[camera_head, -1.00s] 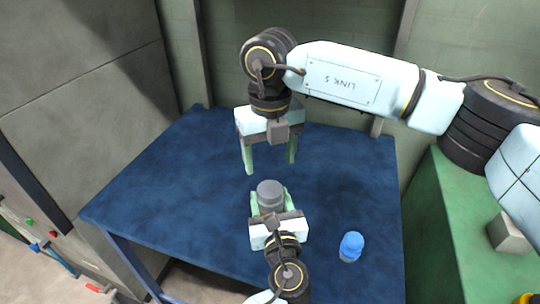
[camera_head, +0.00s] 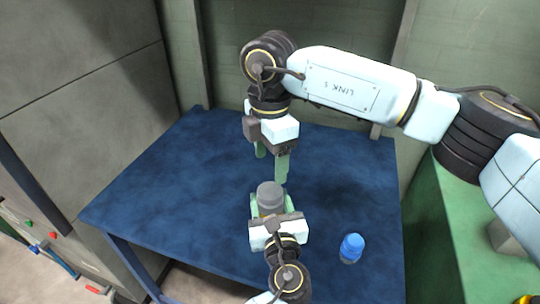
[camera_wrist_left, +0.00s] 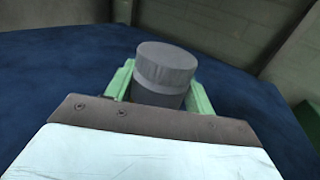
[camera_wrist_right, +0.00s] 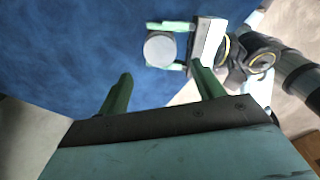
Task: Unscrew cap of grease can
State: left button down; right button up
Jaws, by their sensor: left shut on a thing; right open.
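The grease can (camera_head: 268,209) is a grey cylinder standing upright near the middle of the blue table. Its wide grey cap (camera_head: 270,190) is on top and also shows in the left wrist view (camera_wrist_left: 166,65). My left gripper (camera_head: 271,207) is shut on the can's body, with one green finger on each side below the cap. My right gripper (camera_head: 272,166) is open and empty, above and behind the can, apart from the cap. In the right wrist view its fingers (camera_wrist_right: 163,92) are spread, and the can's round top (camera_wrist_right: 160,47) lies beyond them.
A bottle with a blue cap (camera_head: 351,247) stands on the table (camera_head: 170,190) at the front right. The table's left part is clear. A green cabinet (camera_head: 450,220) with a grey block (camera_head: 508,242) is at the right. Walls close the back and left.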

aim_at(270, 190)
jog(key=shift+f, duration=3.95)
